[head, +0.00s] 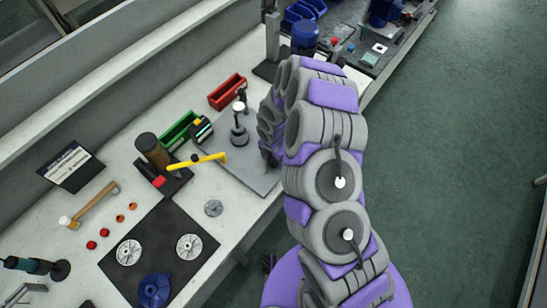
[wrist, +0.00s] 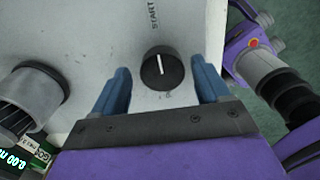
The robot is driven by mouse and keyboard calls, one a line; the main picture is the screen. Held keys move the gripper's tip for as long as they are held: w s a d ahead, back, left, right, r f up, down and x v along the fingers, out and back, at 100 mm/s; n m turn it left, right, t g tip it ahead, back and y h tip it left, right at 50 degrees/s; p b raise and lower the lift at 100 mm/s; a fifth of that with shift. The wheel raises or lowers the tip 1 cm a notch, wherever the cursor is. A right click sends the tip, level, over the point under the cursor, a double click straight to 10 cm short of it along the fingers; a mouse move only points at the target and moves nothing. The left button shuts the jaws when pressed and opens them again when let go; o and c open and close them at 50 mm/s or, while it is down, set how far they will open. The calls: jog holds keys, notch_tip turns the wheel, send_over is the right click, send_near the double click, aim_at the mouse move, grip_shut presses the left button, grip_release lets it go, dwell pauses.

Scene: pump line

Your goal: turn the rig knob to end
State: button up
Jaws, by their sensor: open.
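The rig knob (wrist: 162,68) is a round black knob with a white pointer line, set on a pale panel in the wrist view. Its pointer line stands nearly along the picture's vertical, toward the word START printed above it. A second small label below the knob is partly hidden and not readable. My gripper (wrist: 163,82) is open, with one blue finger on each side of the knob. A gap shows between each finger and the knob. In the head view my arm hides the gripper and the knob.
A grey cylinder (wrist: 36,85) and a small green digital display (wrist: 14,158) stand left of the knob. On the bench are a yellow-handled tool (head: 197,161), a red bin (head: 227,92), a green bin (head: 179,131) and a black mat (head: 158,240). Green floor (head: 440,150) is clear at right.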

jog(key=shift+a, duration=0.15)
jog(key=shift+c, duration=0.3)
jog(key=shift+d, duration=0.55)
jog(key=c, duration=0.5)
jog(key=shift+a, duration=0.15)
jog(key=c, duration=0.5)
